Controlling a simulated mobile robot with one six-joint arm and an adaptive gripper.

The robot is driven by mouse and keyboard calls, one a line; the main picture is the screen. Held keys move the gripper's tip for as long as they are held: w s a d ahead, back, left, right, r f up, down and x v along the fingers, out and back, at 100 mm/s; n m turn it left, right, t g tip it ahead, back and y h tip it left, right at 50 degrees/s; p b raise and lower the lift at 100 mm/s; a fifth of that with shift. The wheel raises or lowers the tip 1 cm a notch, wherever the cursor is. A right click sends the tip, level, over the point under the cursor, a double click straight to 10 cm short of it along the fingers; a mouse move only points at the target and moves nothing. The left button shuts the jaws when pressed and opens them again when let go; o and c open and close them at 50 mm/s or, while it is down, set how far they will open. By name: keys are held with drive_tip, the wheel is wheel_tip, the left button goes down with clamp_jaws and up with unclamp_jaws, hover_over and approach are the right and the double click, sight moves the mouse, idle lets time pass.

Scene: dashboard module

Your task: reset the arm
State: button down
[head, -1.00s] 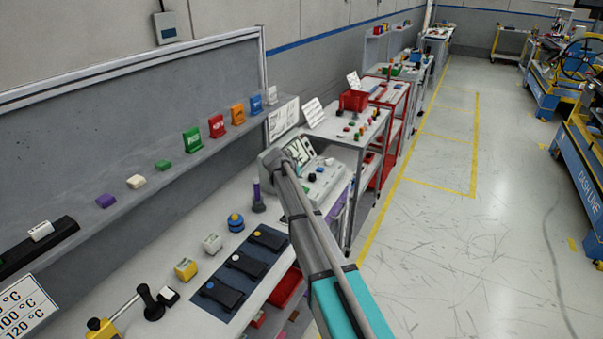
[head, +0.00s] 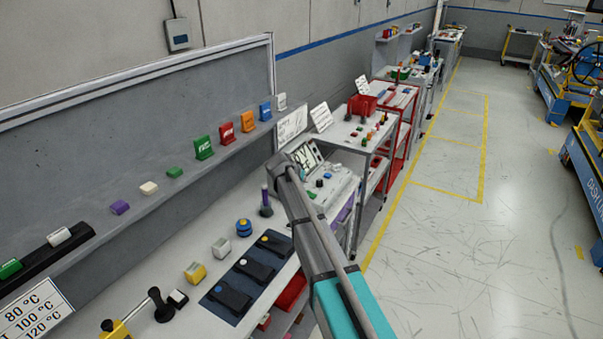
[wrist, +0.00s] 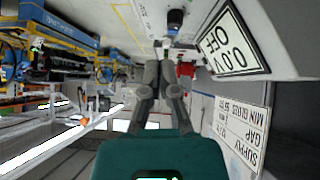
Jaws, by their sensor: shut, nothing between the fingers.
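My arm reaches up from the lower right of the head view, over the front edge of the workbench (head: 185,230). Its far visible end is in front of a light grey device with a tilted display (head: 305,156). The fingers do not show clearly in the head view. In the wrist view my gripper (wrist: 161,62) is at the middle, its two dark fingers close together and shut, with nothing held. A display reading 0.0V OFF (wrist: 233,42) is to its right.
Coloured cards and blocks, including a green card (head: 203,148), stand on the shelf. A dark blue panel with several black switches (head: 253,268), a yellow block (head: 195,273) and a blue knob (head: 243,227) are on the bench. The floor (head: 480,260) at the right is clear.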

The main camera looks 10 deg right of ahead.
drive_tip(key=s+d+f+n+g+y, duration=0.1)
drive_tip(key=s+d+n+g+y, duration=0.1)
drive_tip(key=s, duration=1.1)
drive_tip(key=s+d+f+n+g+y, duration=0.2)
drive_tip(key=s, duration=1.1)
drive_tip(key=s+d+f+n+g+y, duration=0.1)
drive_tip(key=s+f+n+g+y, duration=0.1)
drive_tip(key=s, duration=1)
drive_tip(key=shift+s+d+f+n+g, duration=0.25)
drive_tip(key=shift+s+d+n+g, duration=0.05)
drive_tip(key=shift+s+d, duration=0.1)
